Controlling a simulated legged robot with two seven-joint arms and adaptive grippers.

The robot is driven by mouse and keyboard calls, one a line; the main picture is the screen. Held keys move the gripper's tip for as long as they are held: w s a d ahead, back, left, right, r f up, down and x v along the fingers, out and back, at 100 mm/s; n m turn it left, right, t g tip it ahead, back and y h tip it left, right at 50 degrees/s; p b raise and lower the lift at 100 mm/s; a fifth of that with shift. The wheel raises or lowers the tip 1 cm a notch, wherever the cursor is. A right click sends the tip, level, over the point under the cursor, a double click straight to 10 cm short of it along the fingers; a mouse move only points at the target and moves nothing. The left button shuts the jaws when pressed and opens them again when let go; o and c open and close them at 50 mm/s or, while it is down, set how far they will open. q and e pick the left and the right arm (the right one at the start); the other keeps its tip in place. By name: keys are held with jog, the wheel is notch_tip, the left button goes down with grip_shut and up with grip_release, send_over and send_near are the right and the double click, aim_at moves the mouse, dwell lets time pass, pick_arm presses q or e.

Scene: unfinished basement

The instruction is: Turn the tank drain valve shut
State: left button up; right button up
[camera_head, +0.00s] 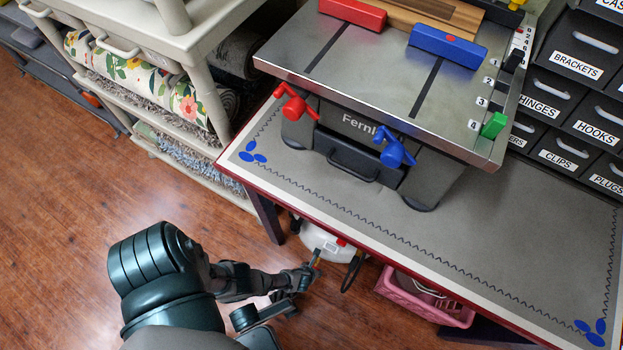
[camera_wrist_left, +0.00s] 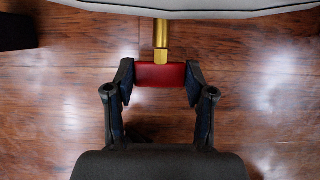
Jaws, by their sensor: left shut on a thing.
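The white tank (camera_head: 322,240) stands under the edge of the workbench, mostly hidden by the bench top; its pale underside (camera_wrist_left: 200,9) spans the top of the left wrist view. A brass drain valve stem (camera_wrist_left: 161,34) comes from it and ends at a red handle (camera_wrist_left: 160,75). My left gripper (camera_wrist_left: 159,76) is shut on the red handle, with one finger at each end. The handle lies crosswise to the stem in this view. In the head view my left gripper (camera_head: 303,278) reaches the tank's front, and the handle is hard to make out.
A workbench (camera_head: 470,225) with a red edge overhangs the tank and carries a metal machine (camera_head: 395,70). A pink crate (camera_head: 425,297) and a dark hose (camera_head: 352,272) are right of the tank. A shelf (camera_head: 195,165) stands left. Wood floor (camera_head: 80,240) is open in front.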

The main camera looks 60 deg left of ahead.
pick_arm(q)
jog(key=o, duration=1.2)
jog(key=shift+c, duration=0.2)
jog(key=shift+r, duration=0.1)
jog(key=v, duration=1.1)
jog(key=shift+s+r, duration=0.15)
jog(key=shift+r, duration=0.15)
jog(key=shift+d, duration=0.1)
